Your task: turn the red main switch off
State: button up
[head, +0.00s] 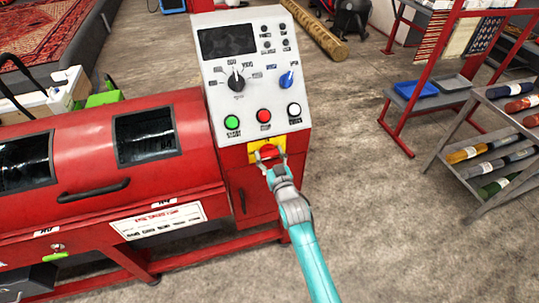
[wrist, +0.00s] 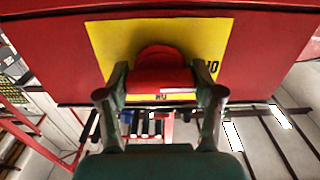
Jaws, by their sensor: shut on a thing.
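The red main switch (wrist: 160,73) sits on a yellow plate (wrist: 110,42) on the front of the red machine. In the head view the yellow plate (head: 255,156) shows just below the control panel, and my gripper partly hides the switch. My gripper (wrist: 160,88) has one finger on each side of the red knob and is shut on it. In the head view my gripper (head: 270,166) reaches the plate from the front. Black lettering shows at the plate's right and lower edges, partly covered, so I cannot read the switch's position for sure.
Above the switch is the grey control panel (head: 254,75) with green (head: 232,122), red (head: 264,115) and white (head: 294,109) buttons. The red drum machine (head: 90,160) extends left. A rack of rolls (head: 490,150) stands right. The floor (head: 380,220) between is clear.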

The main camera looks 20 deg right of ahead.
jog(key=o, duration=1.2)
jog(key=shift+c, duration=0.2)
jog(key=s, duration=1.2)
jog(key=shift+s+f, duration=0.1)
